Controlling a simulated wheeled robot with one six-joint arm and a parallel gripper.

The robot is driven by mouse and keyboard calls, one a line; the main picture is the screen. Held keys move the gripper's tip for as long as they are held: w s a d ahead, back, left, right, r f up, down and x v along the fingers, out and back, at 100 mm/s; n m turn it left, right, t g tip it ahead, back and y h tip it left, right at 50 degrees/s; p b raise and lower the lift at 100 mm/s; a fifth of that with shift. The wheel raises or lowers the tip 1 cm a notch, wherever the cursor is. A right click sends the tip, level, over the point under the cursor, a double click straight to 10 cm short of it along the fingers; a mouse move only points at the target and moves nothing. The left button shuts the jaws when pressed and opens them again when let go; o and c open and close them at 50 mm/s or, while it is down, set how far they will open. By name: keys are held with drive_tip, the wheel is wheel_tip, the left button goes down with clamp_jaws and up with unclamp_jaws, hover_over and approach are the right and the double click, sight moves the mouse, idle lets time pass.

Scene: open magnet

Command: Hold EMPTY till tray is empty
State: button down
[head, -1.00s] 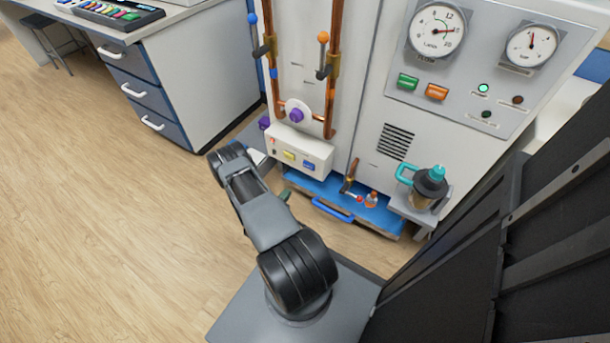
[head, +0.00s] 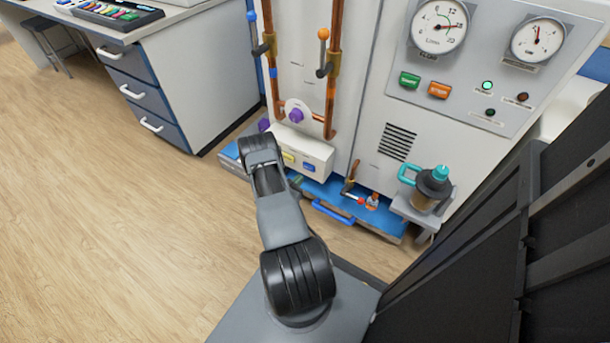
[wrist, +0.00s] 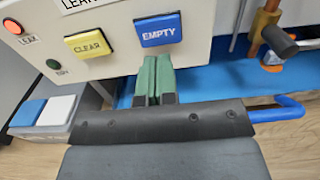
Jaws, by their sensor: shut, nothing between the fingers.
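The blue EMPTY button (wrist: 160,30) is on the white control box and also shows in the head view (head: 309,168). My gripper (wrist: 153,62) has its green fingers shut together with nothing between them. In the wrist view its tips are just below the button's lower edge; I see no overlap with the button. The blue tray (head: 335,193) lies low under the box and shows behind the fingers in the wrist view (wrist: 212,82). My arm hides part of its left side, and I cannot tell how much liquid it holds.
The yellow CLEAR button (wrist: 89,45) is left of EMPTY. A blue handle (head: 333,212) sticks out at the tray's front. A jug with a teal handle (head: 431,184) stands on a shelf at right. A small orange-and-white item (head: 372,201) is at the tray. Open floor is at left.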

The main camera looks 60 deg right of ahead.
sight(308, 168)
drive_tip(key=shift+d+b, duration=0.65)
drive_tip(key=shift+d, duration=1.8)
drive_tip(key=shift+d, duration=0.1)
drive_tip(key=shift+d+f+b, duration=0.1)
drive_tip(key=shift+d+b, duration=0.35)
drive_tip(key=shift+d, duration=0.3)
drive_tip(key=shift+d+r, duration=0.15)
drive_tip(key=shift+r, duration=0.15)
idle(1.0)
drive_tip(key=shift+w, duration=0.1)
drive_tip(key=a+p, duration=0.3)
drive_tip(key=a, duration=1.2)
drive_tip(key=shift+f+p, duration=0.3)
drive_tip(key=shift+p, duration=0.05)
